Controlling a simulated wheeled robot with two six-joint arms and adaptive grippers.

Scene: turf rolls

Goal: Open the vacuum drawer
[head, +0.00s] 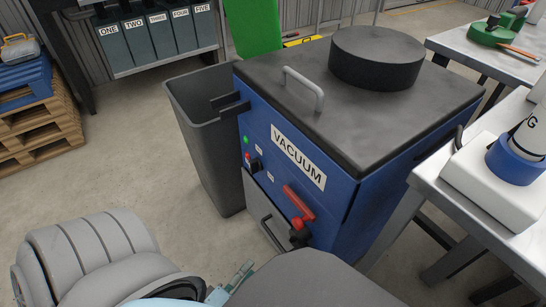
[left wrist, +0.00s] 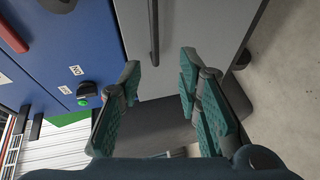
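The blue vacuum machine (head: 345,195) stands in the middle of the head view, with a dark grey lid and a VACUUM label. Its grey drawer (head: 257,200) is low on the front and looks flush with it. The drawer front fills the top middle of the left wrist view (left wrist: 205,35). A dark bar handle (left wrist: 154,30) runs along it, ahead of the gap between my fingers. My left gripper (left wrist: 160,75) is open and empty, its fingers apart and short of the handle. In the head view, only its teal tip (head: 242,273) shows past my arm. My right gripper is not in view.
A red lever (head: 298,202) and a red-and-black knob (head: 299,230) stick out of the machine beside the drawer. A grey bin (head: 205,110) stands left of the machine. A white-topped table (head: 490,215) is close on the right. The floor in front of the bin is clear.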

